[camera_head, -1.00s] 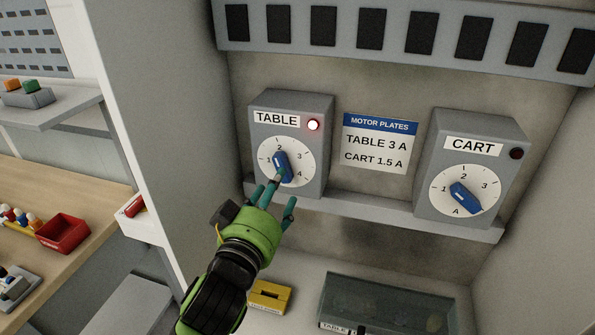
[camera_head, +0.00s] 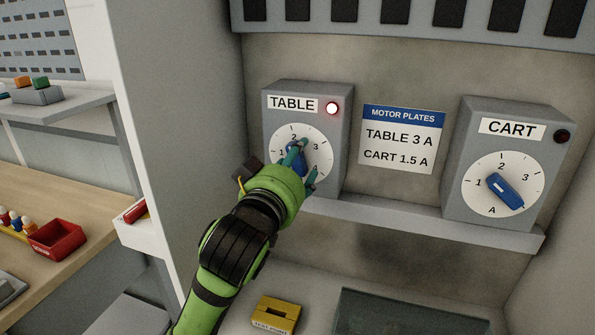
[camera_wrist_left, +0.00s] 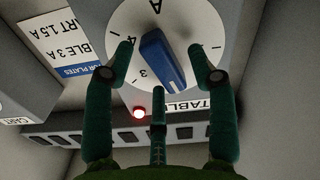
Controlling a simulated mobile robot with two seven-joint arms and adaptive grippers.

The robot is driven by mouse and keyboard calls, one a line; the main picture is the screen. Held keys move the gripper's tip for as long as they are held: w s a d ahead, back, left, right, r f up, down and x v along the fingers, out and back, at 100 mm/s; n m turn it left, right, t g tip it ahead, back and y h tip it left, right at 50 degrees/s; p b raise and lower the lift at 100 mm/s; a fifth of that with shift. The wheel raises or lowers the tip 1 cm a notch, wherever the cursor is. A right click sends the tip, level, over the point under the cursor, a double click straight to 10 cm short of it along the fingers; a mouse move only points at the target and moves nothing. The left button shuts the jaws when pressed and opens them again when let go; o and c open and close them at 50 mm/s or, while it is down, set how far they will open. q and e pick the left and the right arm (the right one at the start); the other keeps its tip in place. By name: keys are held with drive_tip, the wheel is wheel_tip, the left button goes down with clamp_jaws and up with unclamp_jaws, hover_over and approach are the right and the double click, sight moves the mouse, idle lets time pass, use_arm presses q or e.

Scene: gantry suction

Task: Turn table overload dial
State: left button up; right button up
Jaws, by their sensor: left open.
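The TABLE box (camera_head: 329,134) has a white round dial (camera_head: 322,160) with a blue knob (camera_head: 293,161) and a lit red lamp (camera_head: 333,108). My left gripper (camera_head: 303,164) is open in front of the dial and partly hides the knob in the head view. In the left wrist view, the open fingers (camera_wrist_left: 160,49) stand on either side of the blue knob (camera_wrist_left: 161,58), with gaps visible to it. That view is upside down. The knob's pale mark points roughly toward the 2, which the gripper hides there. My right gripper is not in view.
A plate (camera_head: 401,138) reads TABLE 3 A and CART 1.5 A. The CART box (camera_head: 453,178) with its own blue knob (camera_head: 505,190) stands to the right; its lamp is dark. A ledge (camera_head: 400,212) runs below the boxes.

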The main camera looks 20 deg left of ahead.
use_arm(q)
drive_tip(key=shift+w, duration=0.35)
clamp_jaws()
drive_tip(key=shift+r, duration=0.1)
